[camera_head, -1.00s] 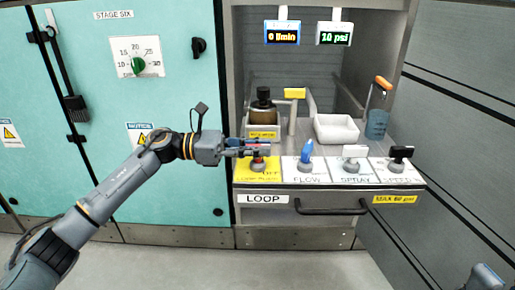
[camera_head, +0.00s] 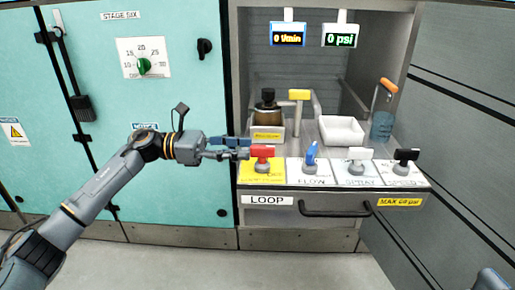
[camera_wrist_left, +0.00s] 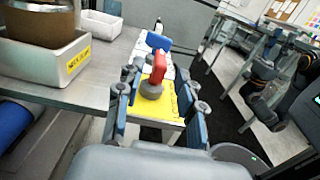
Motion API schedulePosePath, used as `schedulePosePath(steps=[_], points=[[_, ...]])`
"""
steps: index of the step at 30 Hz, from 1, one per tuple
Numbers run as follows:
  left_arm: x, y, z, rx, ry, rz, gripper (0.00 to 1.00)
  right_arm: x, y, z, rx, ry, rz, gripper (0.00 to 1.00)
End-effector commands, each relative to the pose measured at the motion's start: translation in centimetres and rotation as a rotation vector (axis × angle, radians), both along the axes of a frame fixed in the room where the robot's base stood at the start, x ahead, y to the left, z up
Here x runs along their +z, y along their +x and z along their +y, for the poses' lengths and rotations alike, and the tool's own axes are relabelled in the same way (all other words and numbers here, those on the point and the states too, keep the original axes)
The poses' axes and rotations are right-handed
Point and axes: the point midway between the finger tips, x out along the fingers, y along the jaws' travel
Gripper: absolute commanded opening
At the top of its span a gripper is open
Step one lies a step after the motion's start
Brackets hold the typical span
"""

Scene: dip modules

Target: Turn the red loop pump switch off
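The red loop pump switch (camera_head: 262,153) sits on the yellow plate (camera_head: 262,175) at the left end of the switch row. Its red handle lies crosswise in the head view, on a grey knob. In the left wrist view the red switch (camera_wrist_left: 157,72) shows ahead of the fingers. My left gripper (camera_head: 248,149) is just left of the switch, its fingers apart with nothing held. In the left wrist view its blue-padded fingers (camera_wrist_left: 158,118) are spread wide on either side. My right gripper is not shown clearly.
Blue (camera_head: 311,152), white (camera_head: 359,154) and black (camera_head: 406,156) switches stand to the right. The pressure display (camera_head: 340,39) reads 0 psi, the flow display (camera_head: 287,38) 0 l/min. A bottle in a bin (camera_head: 267,133) and a white tray (camera_head: 340,130) stand behind.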

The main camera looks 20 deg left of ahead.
Motion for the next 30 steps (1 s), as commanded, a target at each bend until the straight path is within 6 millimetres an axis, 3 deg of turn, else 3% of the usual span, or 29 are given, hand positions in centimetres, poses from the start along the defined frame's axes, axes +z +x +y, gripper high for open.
schedulePosePath(steps=[6,11,30], points=[[0.0,-1.1,4.2,0.002,0.001,0.001,0.38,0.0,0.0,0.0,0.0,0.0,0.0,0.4],[0.0,-1.6,5.8,0.0,0.0,-0.001,0.38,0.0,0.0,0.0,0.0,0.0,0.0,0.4],[0.0,-1.7,6.2,-0.001,-0.001,-0.001,0.38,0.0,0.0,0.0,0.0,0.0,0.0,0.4]])
